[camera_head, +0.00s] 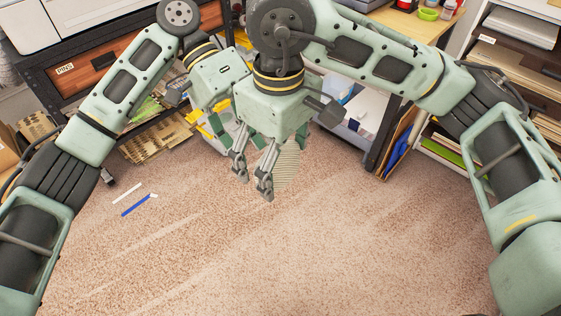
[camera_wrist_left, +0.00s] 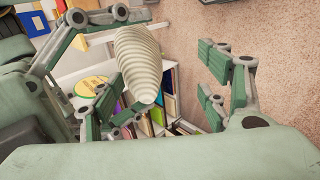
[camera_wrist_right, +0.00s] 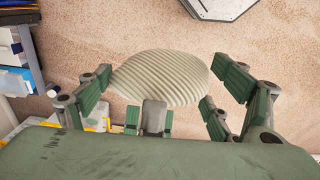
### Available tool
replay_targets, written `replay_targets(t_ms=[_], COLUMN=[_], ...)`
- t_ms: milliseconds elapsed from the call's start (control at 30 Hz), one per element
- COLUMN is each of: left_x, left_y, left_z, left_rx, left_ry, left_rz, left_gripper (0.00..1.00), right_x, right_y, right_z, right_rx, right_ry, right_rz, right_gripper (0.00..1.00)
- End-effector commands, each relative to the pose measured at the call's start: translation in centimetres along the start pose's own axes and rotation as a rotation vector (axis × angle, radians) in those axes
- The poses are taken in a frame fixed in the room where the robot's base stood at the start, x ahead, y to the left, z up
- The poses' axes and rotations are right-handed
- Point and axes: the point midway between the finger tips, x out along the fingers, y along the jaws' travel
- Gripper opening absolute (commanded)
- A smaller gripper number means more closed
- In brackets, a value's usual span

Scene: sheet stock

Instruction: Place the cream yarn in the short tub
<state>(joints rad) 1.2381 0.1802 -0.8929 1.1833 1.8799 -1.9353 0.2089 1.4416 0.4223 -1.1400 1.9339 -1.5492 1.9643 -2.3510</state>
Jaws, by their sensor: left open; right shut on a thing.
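The cream yarn (camera_wrist_right: 160,78) is a ribbed, rounded skein between the fingers of my right gripper (camera_wrist_right: 160,102), which is shut on it. It also shows in the left wrist view (camera_wrist_left: 140,62), close to the fingers of my left gripper (camera_wrist_left: 166,98), and partly in the head view (camera_head: 288,166), behind the grey fingers of my right gripper (camera_head: 254,184). My left gripper is open, with a gap between its green pads. In the head view the two wrists are close together and the left fingers are mostly hidden. I cannot make out the short tub in any view.
Bare carpet (camera_head: 250,260) fills the front. A blue stick (camera_head: 137,206) and a white stick (camera_head: 127,194) lie at left. A dark cabinet (camera_head: 62,70) stands at back left, shelves (camera_head: 520,60) at right. A pale grey-rimmed object (camera_wrist_right: 218,8) at the right wrist view's top is unclear.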

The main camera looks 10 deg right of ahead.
Motion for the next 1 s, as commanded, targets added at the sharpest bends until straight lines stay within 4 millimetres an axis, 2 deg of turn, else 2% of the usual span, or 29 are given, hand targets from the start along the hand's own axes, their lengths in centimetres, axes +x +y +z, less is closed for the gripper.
replay_targets(t_ms=[200, 400, 800, 1000], left_x=[3.0, 5.1, 5.7, 5.7], left_y=[2.7, 2.5, 2.5, 2.5], left_z=[0.1, 0.0, 0.0, 0.0], left_rx=[0.003, -0.001, -0.001, -0.001], left_ry=[-0.002, -0.001, 0.001, 0.001], left_rz=[0.001, 0.000, -0.001, 0.000], left_gripper=[0.69, 0.69, 0.68, 0.51], right_x=[0.0, 0.0, 0.0, 0.0], right_y=[0.0, 0.0, 0.0, 0.0], right_z=[0.0, 0.0, 0.0, 0.0], right_rx=[0.000, 0.000, 0.000, 0.000], right_ry=[0.000, 0.000, 0.000, 0.000], right_rz=[0.000, 0.000, 0.000, 0.000], right_gripper=[0.59, 0.59, 0.59, 0.59])
